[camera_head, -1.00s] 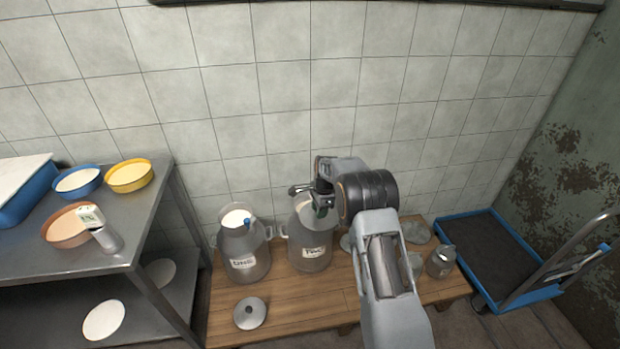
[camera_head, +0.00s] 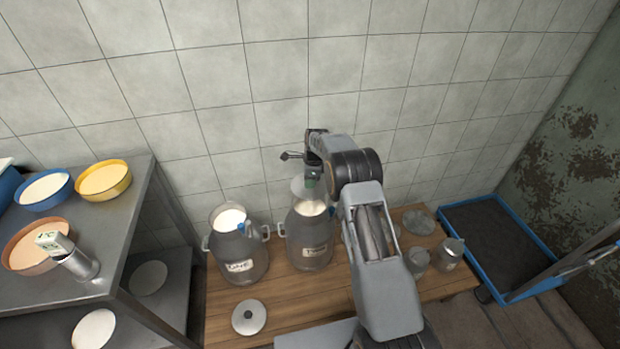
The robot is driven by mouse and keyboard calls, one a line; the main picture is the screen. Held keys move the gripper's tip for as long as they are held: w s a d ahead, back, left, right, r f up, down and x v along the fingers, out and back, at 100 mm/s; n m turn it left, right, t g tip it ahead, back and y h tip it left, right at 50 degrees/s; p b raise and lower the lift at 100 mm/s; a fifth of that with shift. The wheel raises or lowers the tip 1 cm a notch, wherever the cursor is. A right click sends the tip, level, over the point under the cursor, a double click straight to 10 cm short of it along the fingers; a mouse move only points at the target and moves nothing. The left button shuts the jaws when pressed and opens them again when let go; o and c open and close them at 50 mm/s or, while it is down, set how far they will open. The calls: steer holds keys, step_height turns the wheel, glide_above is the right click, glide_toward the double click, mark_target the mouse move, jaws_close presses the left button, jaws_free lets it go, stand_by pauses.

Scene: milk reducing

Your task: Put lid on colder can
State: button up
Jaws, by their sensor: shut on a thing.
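Two grey metal milk cans stand on a wooden bench. The left can, labelled ONE (camera_head: 241,258), is open with white milk in its mouth and a small blue-topped thing at its rim. The right can (camera_head: 309,245) has a label that looks like TWO, and milk shows in its mouth. A round grey lid with a knob (camera_head: 249,317) lies on the bench in front of can ONE.
A metal shelf table (camera_head: 118,245) at left holds several bowls and a small white-labelled device (camera_head: 75,256). Small metal cans (camera_head: 449,253) and another lid-like disc (camera_head: 419,221) are on the bench at right. A blue-edged trolley (camera_head: 490,240) stands beyond.

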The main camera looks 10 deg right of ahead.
mark_target(310, 190)
steer(key=shift+f+b, duration=1.5)
steer(key=shift+f, duration=1.25)
steer(key=shift+f+b, duration=0.15)
steer(key=shift+b, duration=0.3)
stand_by(0.3)
stand_by(0.3)
steer(key=o, duration=1.6)
steer(key=shift+r, duration=0.2)
steer(key=shift+r+p, duration=2)
steer(key=shift+r, duration=1.3)
jaws_close()
